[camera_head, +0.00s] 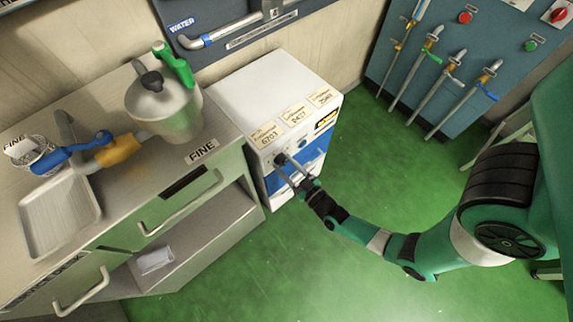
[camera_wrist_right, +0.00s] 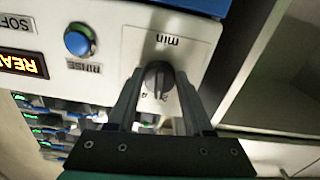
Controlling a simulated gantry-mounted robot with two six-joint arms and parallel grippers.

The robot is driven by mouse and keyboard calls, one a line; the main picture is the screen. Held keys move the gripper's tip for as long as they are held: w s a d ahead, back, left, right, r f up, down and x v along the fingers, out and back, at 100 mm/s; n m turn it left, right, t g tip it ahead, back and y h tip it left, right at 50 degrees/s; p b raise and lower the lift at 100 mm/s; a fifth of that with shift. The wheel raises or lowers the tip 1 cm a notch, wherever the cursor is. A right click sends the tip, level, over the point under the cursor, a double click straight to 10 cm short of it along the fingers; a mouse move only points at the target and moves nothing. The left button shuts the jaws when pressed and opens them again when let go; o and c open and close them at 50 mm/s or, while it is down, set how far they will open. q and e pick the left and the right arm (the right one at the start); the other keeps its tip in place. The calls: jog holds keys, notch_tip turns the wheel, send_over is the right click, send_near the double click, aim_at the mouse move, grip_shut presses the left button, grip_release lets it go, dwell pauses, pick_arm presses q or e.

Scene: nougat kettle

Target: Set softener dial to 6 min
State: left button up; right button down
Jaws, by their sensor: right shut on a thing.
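The softener (camera_head: 285,90) is a white box standing on the floor at the centre of the head view. Its dark dial (camera_head: 279,159) is on the front, low at the left. In the right wrist view the dial (camera_wrist_right: 158,78) is a dark round knob under the upside-down label "min". My right gripper (camera_head: 286,169) is shut on the dial, with one finger on each side; it also shows in the right wrist view (camera_wrist_right: 160,92). The small marks around the dial are partly hidden and I cannot read its setting. My left gripper is not in view.
A blue RINSE button (camera_wrist_right: 79,40) and a lit orange display (camera_wrist_right: 22,63) are beside the dial. A steel counter (camera_head: 120,210) with a lidded metal pot (camera_head: 165,110) stands left of the softener. The green floor (camera_head: 390,165) to the right is clear.

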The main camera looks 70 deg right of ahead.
jog(key=m, duration=0.4)
jog(key=shift+a+f+m, duration=0.1)
jog(key=shift+f+m, duration=0.05)
jog(key=shift+m, duration=0.15)
jog(key=m+b, duration=0.1)
jog(key=m, duration=0.2)
jog(key=shift+m, duration=0.4)
jog(key=m, duration=0.6)
jog(key=shift+w+a, duration=0.1)
jog(key=shift+a, duration=0.05)
jog(key=shift+m, duration=0.3)
jog(key=shift+c, duration=1.5)
grip_release()
jog(key=shift+w+r, duration=0.1)
jog(key=shift+r, duration=0.15)
